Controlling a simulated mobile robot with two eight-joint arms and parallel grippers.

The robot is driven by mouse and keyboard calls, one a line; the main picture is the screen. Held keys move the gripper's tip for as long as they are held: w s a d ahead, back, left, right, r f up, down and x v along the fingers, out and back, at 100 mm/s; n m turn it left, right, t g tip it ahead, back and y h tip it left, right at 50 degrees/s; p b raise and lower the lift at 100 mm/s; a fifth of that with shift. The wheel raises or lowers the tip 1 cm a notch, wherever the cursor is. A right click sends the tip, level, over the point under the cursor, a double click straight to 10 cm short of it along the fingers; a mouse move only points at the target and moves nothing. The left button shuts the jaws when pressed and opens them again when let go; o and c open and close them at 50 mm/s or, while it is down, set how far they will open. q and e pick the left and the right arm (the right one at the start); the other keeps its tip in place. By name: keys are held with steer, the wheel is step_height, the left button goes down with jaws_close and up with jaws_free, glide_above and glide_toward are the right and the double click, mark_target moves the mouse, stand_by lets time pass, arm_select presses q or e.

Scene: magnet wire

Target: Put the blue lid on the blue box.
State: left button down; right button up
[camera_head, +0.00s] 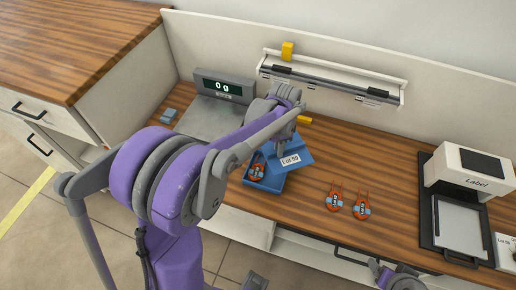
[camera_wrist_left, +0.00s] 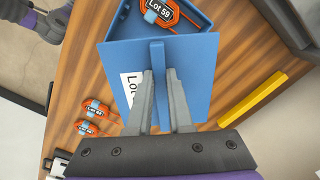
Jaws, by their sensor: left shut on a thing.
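My left gripper (camera_head: 287,150) is shut on the upright handle of the blue lid (camera_head: 300,151), which carries a white "Lot 59" label. In the left wrist view the two fingers (camera_wrist_left: 160,78) flank the handle of the lid (camera_wrist_left: 196,75). The blue box (camera_head: 268,182) is below and partly under the lid, its front part uncovered. In it lies an orange wire coil (camera_head: 257,171) with a "Lot 59" tag, which also shows in the left wrist view (camera_wrist_left: 163,12). The lid hides the rest of the box. Only a bit of my right gripper (camera_head: 400,280) shows at the bottom edge.
Two orange coils (camera_head: 334,201) (camera_head: 361,206) lie on the wooden bench right of the box. A scale (camera_head: 224,88) reading "0 g" stands at the back left. A label printer (camera_head: 470,172) is at the right. A yellow bar (camera_wrist_left: 252,98) lies behind the lid.

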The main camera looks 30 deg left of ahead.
mark_target(265, 149)
arm_select(q)
steer(key=s+a+m, duration=0.1)
steer(key=m, duration=0.1)
steer(key=s+a+m, duration=0.2)
steer(key=m, duration=0.1)
steer(key=shift+a+r+m, duration=0.1)
steer(key=shift+a+m, duration=0.15)
steer(key=shift+m, duration=0.05)
steer(key=shift+s+a+f+m+b, duration=0.15)
steer(key=shift+f+m+b, duration=0.25)
steer(key=shift+f+b, duration=0.55)
steer(key=shift+s+a+f+m+b, duration=0.15)
steer(key=shift+f+m+b, duration=0.25)
steer(key=shift+f+b, duration=0.55)
steer(key=shift+s+a+f+m+b, duration=0.15)
steer(key=shift+f+m+b, duration=0.35)
steer(key=shift+f, duration=0.8)
steer(key=shift+f, duration=0.25)
steer(key=c, duration=0.7)
jaws_free()
steer(key=shift+c, duration=0.2)
steer(key=shift+r, duration=0.15)
step_height(265, 149, up, 8)
steer(key=p, duration=0.4)
steer(key=shift+p, duration=0.4)
